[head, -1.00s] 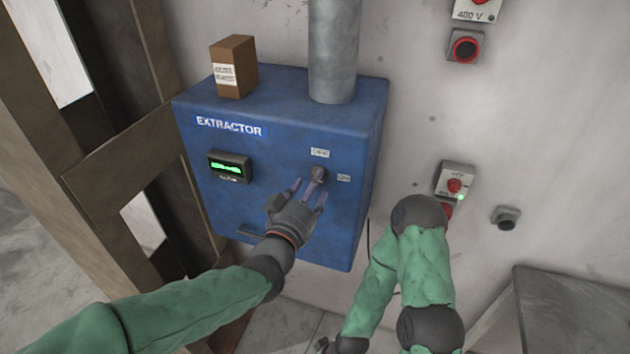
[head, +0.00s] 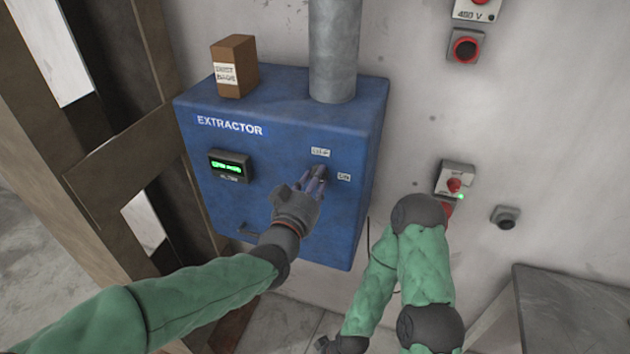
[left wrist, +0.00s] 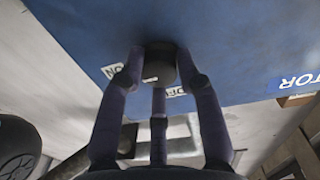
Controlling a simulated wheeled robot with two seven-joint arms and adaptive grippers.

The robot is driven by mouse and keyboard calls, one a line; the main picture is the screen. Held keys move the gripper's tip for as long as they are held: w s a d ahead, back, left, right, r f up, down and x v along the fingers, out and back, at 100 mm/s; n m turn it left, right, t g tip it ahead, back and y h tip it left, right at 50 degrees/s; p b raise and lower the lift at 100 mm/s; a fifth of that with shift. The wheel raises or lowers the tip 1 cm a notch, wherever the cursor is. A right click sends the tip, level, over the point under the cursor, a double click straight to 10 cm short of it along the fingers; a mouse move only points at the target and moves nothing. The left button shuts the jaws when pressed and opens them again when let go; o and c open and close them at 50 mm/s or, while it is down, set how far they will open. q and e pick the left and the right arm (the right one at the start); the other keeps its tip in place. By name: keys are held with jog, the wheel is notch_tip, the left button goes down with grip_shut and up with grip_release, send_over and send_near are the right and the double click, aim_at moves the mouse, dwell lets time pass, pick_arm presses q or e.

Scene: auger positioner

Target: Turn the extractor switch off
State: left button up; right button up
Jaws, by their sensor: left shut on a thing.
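The blue extractor box (head: 350,205) hangs on the wall, with a white EXTRACTOR label (head: 230,125) on its front. Its round dark switch knob (left wrist: 160,62) shows in the left wrist view, between my fingers; in the head view my fingers mostly cover it. An OFF label (head: 320,152) sits above the knob and an ON label (head: 344,177) to its right. My left gripper (head: 313,180) is shut on the knob, with fingers on both sides of it. The knob's pointing direction is hidden.
A small display (head: 230,166) glows green on the box. A brown carton (head: 236,65) and a grey pipe (head: 334,50) stand on top. Red-button units (head: 455,180) are on the wall to the right. A wooden frame stands at left, a grey table (head: 575,305) at lower right.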

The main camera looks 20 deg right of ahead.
pick_arm(q)
jog(key=shift+f, duration=0.15)
jog(key=shift+f+n+b, duration=0.15)
jog(key=shift+n+b, duration=0.25)
jog(key=shift+b, duration=0.5)
jog(key=n+b, duration=1)
jog(key=b, duration=0.2)
jog(key=shift+s+d+f+b, duration=0.1)
jog(key=shift+d+b, duration=0.05)
jog(key=shift+b, duration=0.25)
jog(key=shift+r+n+t+b, duration=0.2)
jog(key=shift+n+b, duration=0.9)
jog(key=shift+n, duration=0.7)
jog(key=shift+r+n+t+b, duration=0.15)
jog(key=shift+n+b, duration=0.9)
jog(key=shift+n, duration=0.75)
jog(key=shift+r+n, duration=0.15)
jog(key=shift+n, duration=0.15)
jog(key=o, duration=1.1)
jog(key=shift+c, duration=0.2)
jog(key=shift+o, duration=0.2)
jog(key=shift+d, duration=0.2)
jog(key=shift+a, duration=0.1)
